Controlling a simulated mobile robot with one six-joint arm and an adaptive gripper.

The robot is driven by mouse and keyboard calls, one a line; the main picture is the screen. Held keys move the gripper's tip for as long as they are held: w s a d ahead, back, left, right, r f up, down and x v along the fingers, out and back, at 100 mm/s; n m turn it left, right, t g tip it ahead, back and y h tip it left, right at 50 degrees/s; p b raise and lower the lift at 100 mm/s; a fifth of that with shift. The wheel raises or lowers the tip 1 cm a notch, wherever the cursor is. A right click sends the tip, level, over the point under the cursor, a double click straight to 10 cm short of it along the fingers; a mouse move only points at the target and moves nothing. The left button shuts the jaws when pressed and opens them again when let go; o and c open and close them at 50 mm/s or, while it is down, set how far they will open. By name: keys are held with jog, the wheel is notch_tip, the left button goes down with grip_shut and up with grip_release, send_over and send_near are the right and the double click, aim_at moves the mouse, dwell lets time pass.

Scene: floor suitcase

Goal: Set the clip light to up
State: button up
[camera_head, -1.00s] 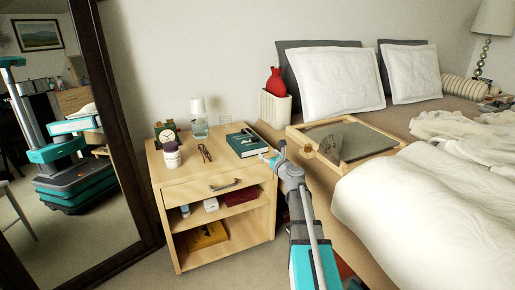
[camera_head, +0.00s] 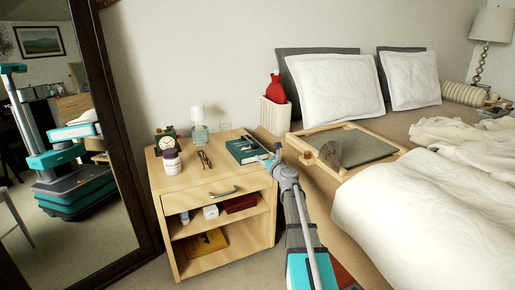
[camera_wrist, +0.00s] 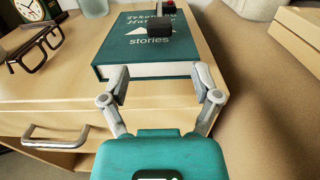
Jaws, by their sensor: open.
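The clip light appears to be the small black piece (camera_wrist: 158,26) on top of the green book (camera_wrist: 112,50) in the wrist view, with a dark part and a red spot behind it. Its exact setting cannot be told. In the head view the book (camera_head: 239,156) lies at the right side of the nightstand top, with a small dark item on it. My gripper (camera_wrist: 161,78) is open and empty, its fingers spread in front of the book's near edge. In the head view my gripper (camera_head: 270,156) is just right of the book.
The bed with a wooden tray (camera_head: 372,149) stands close on the right. A mirror (camera_head: 85,230) is at the left.

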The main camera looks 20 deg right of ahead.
aim_at(256, 148)
jog(key=w, duration=0.9)
jog(key=shift+w+a, duration=0.2)
jog(key=shift+w, duration=0.2)
